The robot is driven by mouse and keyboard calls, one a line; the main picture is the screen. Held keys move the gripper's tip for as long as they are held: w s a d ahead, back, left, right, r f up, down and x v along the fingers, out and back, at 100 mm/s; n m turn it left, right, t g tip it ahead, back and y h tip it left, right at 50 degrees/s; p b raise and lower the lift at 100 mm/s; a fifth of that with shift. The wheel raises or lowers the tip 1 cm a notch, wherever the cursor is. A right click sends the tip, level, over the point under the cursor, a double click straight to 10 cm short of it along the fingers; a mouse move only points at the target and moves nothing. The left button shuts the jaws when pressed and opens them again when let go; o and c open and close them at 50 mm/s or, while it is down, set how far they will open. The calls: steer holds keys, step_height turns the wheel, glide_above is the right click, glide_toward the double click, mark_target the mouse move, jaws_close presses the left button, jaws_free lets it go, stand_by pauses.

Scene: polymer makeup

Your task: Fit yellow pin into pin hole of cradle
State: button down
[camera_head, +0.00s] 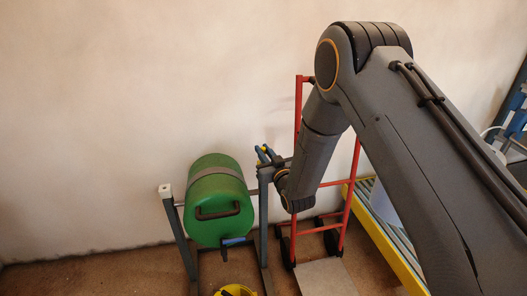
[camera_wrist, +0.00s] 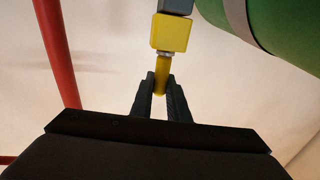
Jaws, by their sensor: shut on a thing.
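The cradle (camera_head: 179,232) is a grey frame with two upright posts, and a green drum (camera_head: 214,226) with a grey band rests between them. My gripper (camera_wrist: 160,88) is shut on the yellow pin (camera_wrist: 161,72) in the wrist view. The pin's far end meets a silver collar and a yellow block (camera_wrist: 170,32), with a grey square piece beyond it. In the head view my gripper (camera_head: 266,155) is small, beside the top of the cradle's right post. I cannot tell how deep the pin sits or see the hole.
A red hand truck (camera_head: 299,130) stands close behind and right of my arm; its rail (camera_wrist: 57,50) shows in the wrist view. A yellow-edged platform (camera_head: 385,247) and a pale bucket (camera_head: 383,205) are at right. A yellow container (camera_head: 235,290) is at the bottom. Floor at left is clear.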

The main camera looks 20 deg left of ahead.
steer(key=shift+f, duration=0.15)
steer(key=c, duration=1.6)
jaws_free()
steer(key=shift+v, duration=3.95)
